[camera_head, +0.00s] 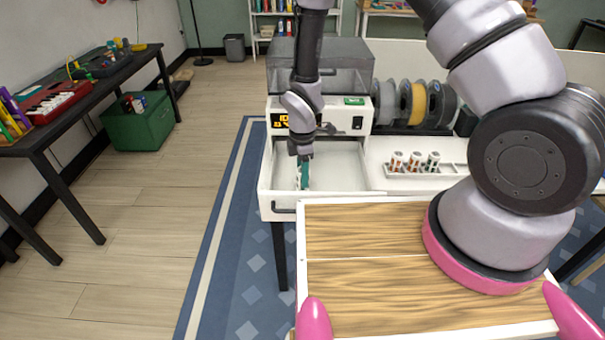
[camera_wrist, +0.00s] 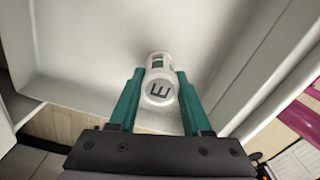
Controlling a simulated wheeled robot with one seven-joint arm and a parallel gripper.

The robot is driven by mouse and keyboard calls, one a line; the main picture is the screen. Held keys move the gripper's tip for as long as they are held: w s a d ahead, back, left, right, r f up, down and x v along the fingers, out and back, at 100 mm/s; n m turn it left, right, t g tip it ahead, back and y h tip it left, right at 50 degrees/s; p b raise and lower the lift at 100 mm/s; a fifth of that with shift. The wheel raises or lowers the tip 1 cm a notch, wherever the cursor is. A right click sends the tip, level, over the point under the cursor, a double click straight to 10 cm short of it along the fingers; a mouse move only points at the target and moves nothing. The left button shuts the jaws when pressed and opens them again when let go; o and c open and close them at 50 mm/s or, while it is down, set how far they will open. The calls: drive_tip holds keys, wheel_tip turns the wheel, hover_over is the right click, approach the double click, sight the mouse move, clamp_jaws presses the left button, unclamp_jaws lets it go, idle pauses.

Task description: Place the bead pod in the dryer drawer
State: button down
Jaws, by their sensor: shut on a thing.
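My gripper (camera_wrist: 158,92) has green fingers shut on the pod, one on each side. In the head view my gripper (camera_head: 303,178) points down inside the open dryer drawer (camera_head: 345,160); the pod is hard to make out there. The drawer is white and pulled out from the white dryer (camera_head: 341,115). In the wrist view the drawer's walls and floor (camera_wrist: 90,45) surround the pod. I cannot tell whether the pod touches the floor.
Several similar pods (camera_head: 414,161) stand in a white rack (camera_head: 445,169) right of the drawer. Filament spools (camera_head: 413,101) stand behind it. A wooden board (camera_head: 365,270) with a white edge lies in front. The drawer's right part is empty.

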drive_tip(key=shift+c, duration=1.8)
unclamp_jaws()
wheel_tip(320, 180, up, 12)
